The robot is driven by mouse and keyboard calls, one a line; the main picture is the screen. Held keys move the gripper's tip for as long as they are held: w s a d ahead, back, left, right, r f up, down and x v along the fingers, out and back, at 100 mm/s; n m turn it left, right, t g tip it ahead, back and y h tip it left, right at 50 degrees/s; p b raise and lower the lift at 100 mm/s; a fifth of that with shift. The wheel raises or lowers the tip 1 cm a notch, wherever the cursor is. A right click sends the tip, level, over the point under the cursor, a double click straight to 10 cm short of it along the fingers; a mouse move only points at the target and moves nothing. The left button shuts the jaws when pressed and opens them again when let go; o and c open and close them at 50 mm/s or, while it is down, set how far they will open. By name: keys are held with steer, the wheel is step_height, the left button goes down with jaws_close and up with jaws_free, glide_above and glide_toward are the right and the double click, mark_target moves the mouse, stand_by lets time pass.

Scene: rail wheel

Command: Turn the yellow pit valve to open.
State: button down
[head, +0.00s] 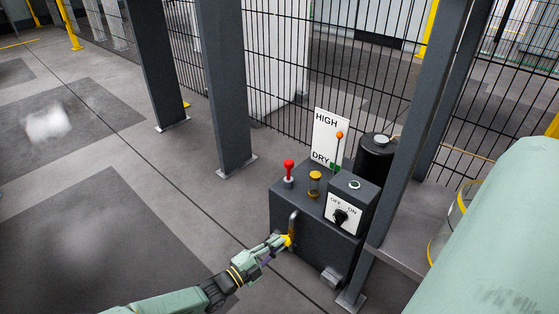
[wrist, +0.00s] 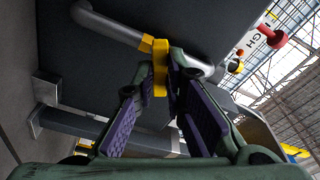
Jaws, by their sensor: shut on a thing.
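The yellow pit valve (head: 289,240) sits on a grey pipe (head: 293,222) at the front left face of a dark box (head: 312,236). In the wrist view, the valve's yellow handle (wrist: 160,66) stands out from the grey pipe (wrist: 110,25) toward the camera. My gripper (head: 281,243) reaches it from the lower left in the head view. In the wrist view, my gripper (wrist: 162,72) has its two fingertips closed on either side of the yellow handle. The fingertips hide part of the handle and some of the pipe behind it.
On the box are a red knob (head: 289,166), a yellow-capped fitting (head: 315,176) and an OFF/ON switch panel (head: 343,214). A HIGH/DRY gauge board (head: 326,135) stands behind. Steel posts (head: 225,90) and a mesh fence are close by. Floor to the left is open.

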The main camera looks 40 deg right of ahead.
steer(key=n, duration=0.4)
steer(key=shift+t, duration=0.3)
steer(key=shift+s+f+n, duration=0.1)
steer(key=shift+n, duration=0.3)
steer(key=n, duration=0.4)
steer(key=shift+n+t+h, duration=0.4)
steer(key=c, duration=1.5)
jaws_free()
steer(key=shift+s+a+p, duration=0.15)
steer(key=shift+a+p, duration=0.5)
steer(key=shift+a, duration=1.1)
steer(key=shift+s+a+p, duration=0.15)
steer(key=shift+a+p, duration=0.45)
steer(key=shift+a, duration=1.15)
